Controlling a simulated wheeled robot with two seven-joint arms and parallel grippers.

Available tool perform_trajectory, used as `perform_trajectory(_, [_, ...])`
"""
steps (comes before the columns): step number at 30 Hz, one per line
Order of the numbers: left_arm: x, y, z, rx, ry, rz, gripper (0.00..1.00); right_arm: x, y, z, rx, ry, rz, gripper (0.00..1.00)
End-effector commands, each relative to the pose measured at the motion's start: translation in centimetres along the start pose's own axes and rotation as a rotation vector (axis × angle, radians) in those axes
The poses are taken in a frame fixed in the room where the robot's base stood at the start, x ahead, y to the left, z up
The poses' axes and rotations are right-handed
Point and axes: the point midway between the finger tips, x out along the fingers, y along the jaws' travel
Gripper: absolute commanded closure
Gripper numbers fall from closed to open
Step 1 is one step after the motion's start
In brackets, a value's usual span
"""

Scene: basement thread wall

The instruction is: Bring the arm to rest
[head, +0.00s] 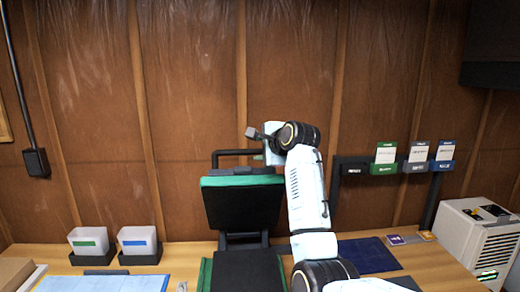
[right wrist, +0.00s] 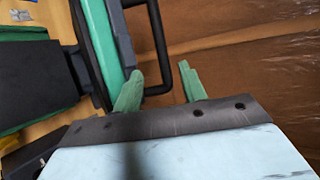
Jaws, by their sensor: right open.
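My right arm rises from the bottom of the head view. Its gripper (head: 262,138) is up in front of the wood wall, near the top of a black padded panel with a green edge (head: 242,203). In the right wrist view the two green fingers (right wrist: 160,85) are apart with nothing held between them. A dark bent bar (right wrist: 157,50) of the stand shows close beyond the fingers. I cannot tell whether the left finger touches it. My left gripper is not in view.
Two clear bins (head: 138,240) stand at the left of the wooden table, behind a blue sheet (head: 105,284). A dark rack with green, grey and blue card holders (head: 417,166) stands at the right. A beige box unit (head: 480,238) is at the far right.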

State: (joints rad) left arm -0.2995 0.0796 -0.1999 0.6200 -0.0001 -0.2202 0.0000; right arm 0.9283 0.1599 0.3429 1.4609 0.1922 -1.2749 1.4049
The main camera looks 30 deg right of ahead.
Motion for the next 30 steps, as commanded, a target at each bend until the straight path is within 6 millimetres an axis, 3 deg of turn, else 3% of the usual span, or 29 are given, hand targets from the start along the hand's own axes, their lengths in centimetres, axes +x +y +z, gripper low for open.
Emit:
perform_trajectory(9, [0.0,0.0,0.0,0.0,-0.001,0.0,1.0,0.1,0.2,0.0,-0.006,0.001,0.003,0.59])
perform_trajectory(11, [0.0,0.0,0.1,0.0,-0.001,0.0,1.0,0.2,1.1,0.0,-0.029,0.005,0.015,0.59])
perform_trajectory(13, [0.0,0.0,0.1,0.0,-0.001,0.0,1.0,0.3,3.2,0.1,-0.09,0.014,0.043,0.59])
perform_trajectory(17, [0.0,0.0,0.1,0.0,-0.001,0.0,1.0,0.4,9.9,0.4,-0.294,0.03,0.136,0.59])
perform_trajectory(23, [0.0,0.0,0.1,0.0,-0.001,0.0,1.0,-1.9,22.1,1.6,-0.689,-0.006,0.31,0.59])
perform_trajectory(30, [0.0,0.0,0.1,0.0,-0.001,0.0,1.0,-8.0,35.4,3.6,-1.127,-0.158,0.494,0.59])
